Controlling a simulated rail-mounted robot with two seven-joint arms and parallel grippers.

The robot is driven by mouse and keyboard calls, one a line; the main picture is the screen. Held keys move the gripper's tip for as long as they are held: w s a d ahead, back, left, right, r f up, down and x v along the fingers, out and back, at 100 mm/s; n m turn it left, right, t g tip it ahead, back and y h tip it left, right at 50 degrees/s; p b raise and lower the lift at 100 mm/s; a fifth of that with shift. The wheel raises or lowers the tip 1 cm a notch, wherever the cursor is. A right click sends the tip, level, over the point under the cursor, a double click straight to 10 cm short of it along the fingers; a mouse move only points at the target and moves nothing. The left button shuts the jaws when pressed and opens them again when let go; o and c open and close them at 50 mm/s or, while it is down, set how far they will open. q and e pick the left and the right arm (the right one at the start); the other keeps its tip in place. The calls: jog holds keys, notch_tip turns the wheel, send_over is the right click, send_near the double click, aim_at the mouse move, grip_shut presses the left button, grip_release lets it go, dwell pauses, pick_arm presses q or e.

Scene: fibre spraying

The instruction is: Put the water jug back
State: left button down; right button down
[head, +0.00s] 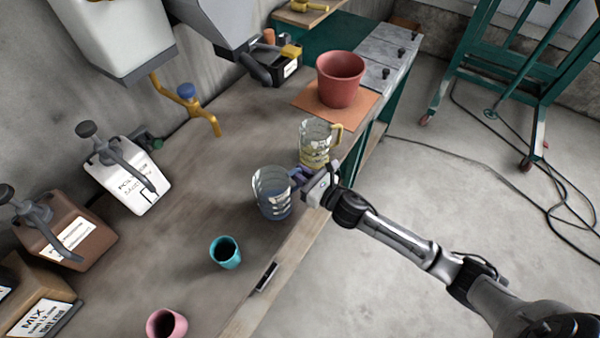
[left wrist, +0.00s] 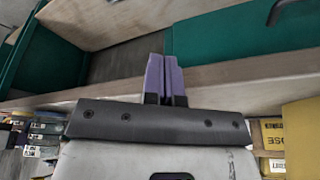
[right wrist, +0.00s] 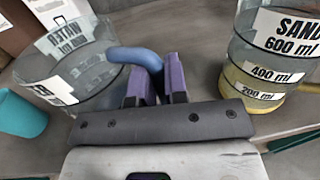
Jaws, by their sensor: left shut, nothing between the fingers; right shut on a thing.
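The water jug (head: 272,195) is clear with a blue handle, near the table's front edge in the head view. In the right wrist view the jug (right wrist: 75,75) is at left, its WATER label partly visible. My right gripper (head: 301,178) is shut on its handle; the purple fingers (right wrist: 158,80) meet the blue handle there. I cannot tell whether the jug's base touches the table. My left gripper (left wrist: 166,78) is shut and empty in the left wrist view, before a wooden edge and green panels; it is out of the head view.
A sand jug (head: 317,150) with a yellow handle stands just behind the water jug. A teal cup (head: 226,254) and a pink cup (head: 166,324) stand nearer. A terracotta pot (head: 340,80) sits on an orange board farther back. The table's middle left is clear.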

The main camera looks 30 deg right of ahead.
jog(key=shift+f, duration=0.2)
jog(key=c, duration=1.1)
grip_release()
jog(key=shift+s+d, duration=0.15)
jog(key=shift+s, duration=0.3)
jog(key=v, duration=1.3)
jog(key=shift+b, duration=0.35)
jog(key=shift+w, duration=0.1)
